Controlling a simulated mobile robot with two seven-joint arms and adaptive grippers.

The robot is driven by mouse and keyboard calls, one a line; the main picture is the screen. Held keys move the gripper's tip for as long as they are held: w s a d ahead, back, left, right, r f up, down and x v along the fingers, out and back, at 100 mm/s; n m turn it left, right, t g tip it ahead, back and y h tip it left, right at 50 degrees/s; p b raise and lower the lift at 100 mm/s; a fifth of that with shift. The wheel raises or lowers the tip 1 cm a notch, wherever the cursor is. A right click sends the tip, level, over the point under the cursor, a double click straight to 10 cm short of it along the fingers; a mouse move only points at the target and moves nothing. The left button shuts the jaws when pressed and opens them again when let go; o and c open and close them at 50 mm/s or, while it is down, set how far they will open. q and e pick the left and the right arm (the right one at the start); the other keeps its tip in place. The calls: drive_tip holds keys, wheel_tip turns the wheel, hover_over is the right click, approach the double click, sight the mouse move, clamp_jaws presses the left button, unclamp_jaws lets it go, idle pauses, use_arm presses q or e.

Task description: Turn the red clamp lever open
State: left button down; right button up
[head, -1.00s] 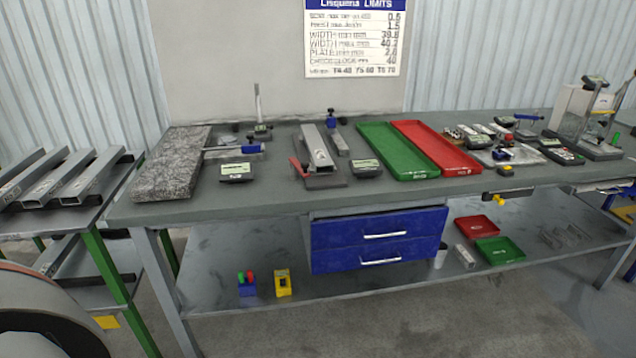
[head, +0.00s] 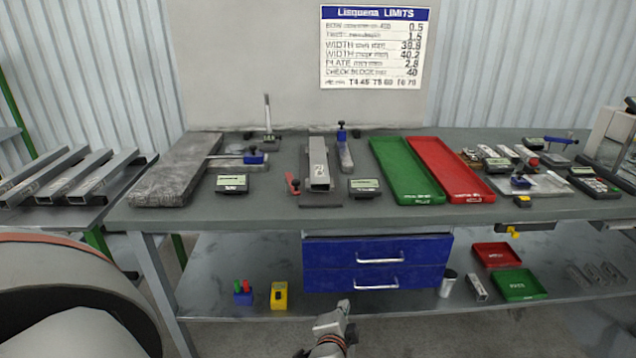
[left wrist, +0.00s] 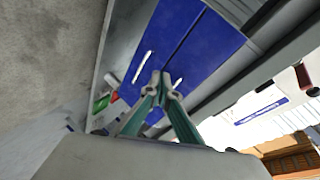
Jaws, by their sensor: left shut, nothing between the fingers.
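The red clamp lever (head: 293,185) stands at the left of a grey steel channel piece (head: 319,172) near the front of the table in the head view. Its lower end meets the clamp base, too small to make out in detail. My left gripper (head: 345,305) is low in front of the blue drawers in the head view, below the tabletop and well short of the lever. In the left wrist view my left gripper (left wrist: 161,76) has its fingertips together with nothing between them. The lever does not show in the wrist view. My right gripper is out of view.
The workbench (head: 270,212) has an overhanging front edge above the blue drawers (head: 380,265). A granite slab (head: 175,172) lies left of the clamp. A small gauge display (head: 364,187), a green tray (head: 406,170) and a red tray (head: 446,170) lie to its right.

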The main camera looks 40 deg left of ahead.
use_arm(q)
drive_tip(key=w+a+r+n+g+y+p, duration=0.1)
drive_tip(key=w+a+r+y, duration=0.15)
drive_tip(key=r, duration=0.65)
drive_tip(key=w+a+r+y, duration=0.2)
drive_tip(key=a+r+y, duration=0.15)
drive_tip(key=r, duration=0.45)
drive_tip(key=w+a+r+n+g+y+p, duration=0.1)
drive_tip(key=w+a+r+y, duration=0.2)
drive_tip(key=r, duration=0.6)
drive_tip(key=shift+m+y, duration=0.3)
drive_tip(key=shift+y, duration=0.1)
drive_tip(key=p+x, duration=0.1)
drive_tip(key=x, duration=0.6)
drive_tip(key=shift+w+a+f, duration=0.15)
drive_tip(key=shift+w+f, duration=0.05)
drive_tip(key=shift+w, duration=0.05)
drive_tip(key=a, duration=0.1)
drive_tip(key=s+a+p, duration=0.1)
drive_tip(key=shift+s+a, duration=0.2)
drive_tip(key=shift+a, duration=0.2)
drive_tip(key=shift+s+a, duration=0.2)
drive_tip(key=shift+s, duration=0.05)
drive_tip(key=shift+s+a+f, duration=0.1)
drive_tip(key=shift+a+f, duration=0.05)
drive_tip(key=shift+a, duration=0.05)
